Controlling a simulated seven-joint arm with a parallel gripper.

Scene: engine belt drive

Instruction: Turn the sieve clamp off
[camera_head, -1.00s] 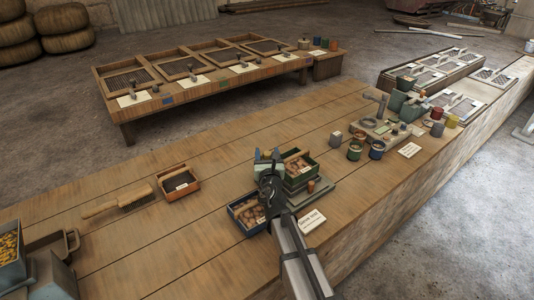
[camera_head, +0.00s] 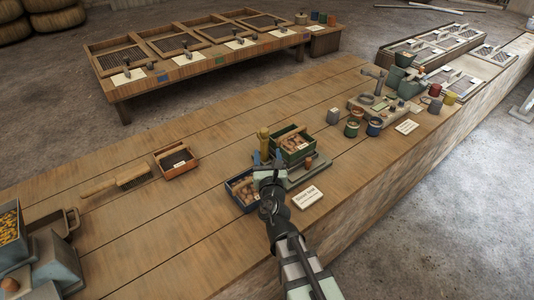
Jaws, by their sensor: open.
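Several wood-framed mesh sieves (camera_head: 124,57) lie in a row on a low wooden stand at the back. Small dark levers on pale plates, which look like clamps (camera_head: 127,75), sit along its front edge. I cannot tell which one is the sieve clamp, nor its setting; they are small here. My gripper (camera_head: 268,157) has blue fingertips, spread apart and empty. It shows over the near bench by the small boxes, well away from the sieves. Its dark body hides part of the bench below.
A blue-edged box (camera_head: 238,198) and a green box (camera_head: 304,155) of brown pieces are beside my gripper. A yellowish upright piece (camera_head: 263,138) stands just behind it. A brush (camera_head: 117,181) and a dark-filled box (camera_head: 177,164) lie left. Bare planks (camera_head: 160,225) lie front left.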

